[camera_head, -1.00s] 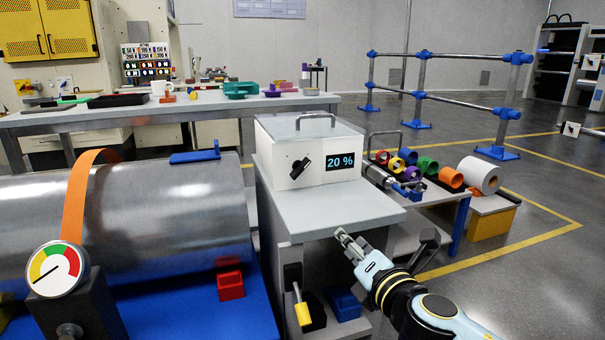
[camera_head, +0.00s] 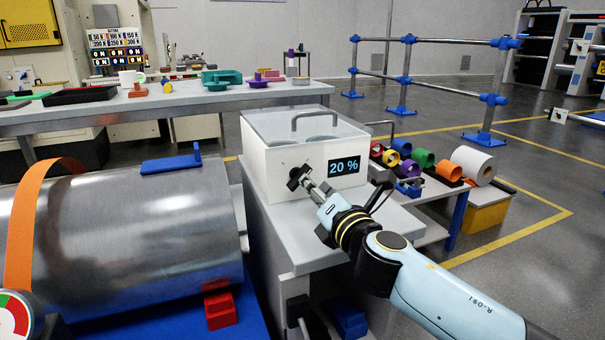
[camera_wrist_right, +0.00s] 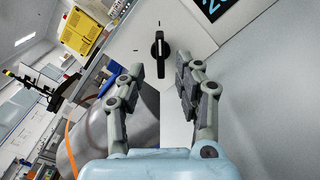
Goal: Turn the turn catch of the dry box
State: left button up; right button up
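The dry box (camera_head: 270,185) is white with a clear lid, a lid handle and a display reading 20 %. It stands on a grey-topped cabinet. Its black turn catch (camera_head: 296,175) is on the front face left of the display, partly covered by my right gripper (camera_head: 308,186). In the wrist view the catch (camera_wrist_right: 158,48) is a black bar on a round base, in line with one of two short printed marks. My right gripper (camera_wrist_right: 160,66) is open, its fingers on either side of the bar's near end, with gaps visible. Contact is not visible. My left gripper is out of view.
A metal drum (camera_head: 130,230) with an orange strap lies left of the cabinet. A long workbench (camera_head: 200,105) runs behind. The cabinet top (camera_head: 385,228) is otherwise clear.

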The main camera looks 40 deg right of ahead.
aim_at(299, 177)
jog(key=x, duration=0.6)
jog(key=shift+w, duration=0.2)
grip_shut()
